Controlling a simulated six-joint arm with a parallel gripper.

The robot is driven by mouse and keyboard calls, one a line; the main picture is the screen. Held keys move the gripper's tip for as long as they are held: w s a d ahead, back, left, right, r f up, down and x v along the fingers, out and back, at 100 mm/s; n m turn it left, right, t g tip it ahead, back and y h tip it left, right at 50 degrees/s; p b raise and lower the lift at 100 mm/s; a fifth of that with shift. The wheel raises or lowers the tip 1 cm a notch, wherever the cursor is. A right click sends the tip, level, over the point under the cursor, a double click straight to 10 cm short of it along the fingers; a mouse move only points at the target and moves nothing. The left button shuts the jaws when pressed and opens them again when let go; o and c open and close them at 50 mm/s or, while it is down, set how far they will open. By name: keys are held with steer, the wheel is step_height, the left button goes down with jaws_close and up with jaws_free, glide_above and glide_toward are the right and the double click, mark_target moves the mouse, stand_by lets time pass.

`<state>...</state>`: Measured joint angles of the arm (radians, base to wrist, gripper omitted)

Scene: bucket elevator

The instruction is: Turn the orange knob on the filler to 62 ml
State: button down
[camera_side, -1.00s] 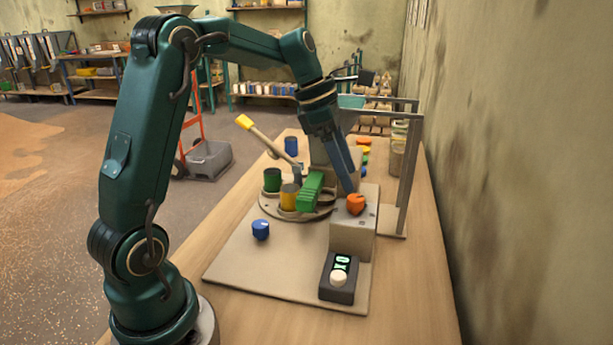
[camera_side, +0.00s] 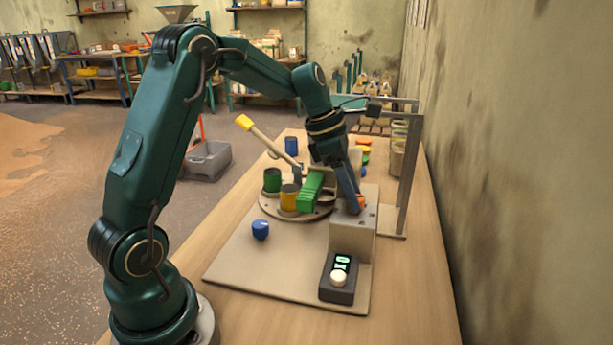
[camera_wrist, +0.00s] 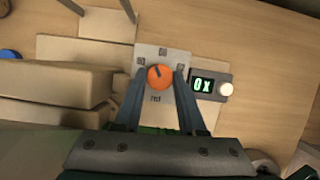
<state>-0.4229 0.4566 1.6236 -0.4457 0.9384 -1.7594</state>
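The orange knob (camera_wrist: 160,77) sits on top of the grey filler block (camera_wrist: 157,56), with a dark pointer mark toward its upper left. In the side view only a sliver of the knob (camera_side: 361,203) shows behind my fingers. My gripper (camera_wrist: 160,80) is over the knob with one finger on each side. The fingers are apart; I cannot tell whether they touch it. The filler block (camera_side: 350,237) stands on the beige base plate. A small dark display box (camera_wrist: 203,85) reads "0x" in green and has a white button (camera_wrist: 226,89).
A round turntable holds a green cup (camera_side: 272,180) and a yellow cup (camera_side: 289,198). A green block (camera_side: 310,190) is beside them. A blue knob (camera_side: 261,229) is at the plate's left. A yellow-ended lever (camera_side: 244,122) rises behind. A metal frame (camera_side: 408,175) stands at right.

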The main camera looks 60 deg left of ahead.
steer(key=shift+w+a+m+g+h, duration=0.1)
steer(key=shift+m+g+h, duration=0.2)
steer(key=shift+m, duration=0.85)
steer(key=shift+w+m+g+h, duration=0.15)
steer(key=shift+m+g, duration=0.25)
steer(key=shift+m, duration=0.75)
steer(key=shift+s, duration=0.1)
steer(key=shift+c, duration=2.4)
jaws_free()
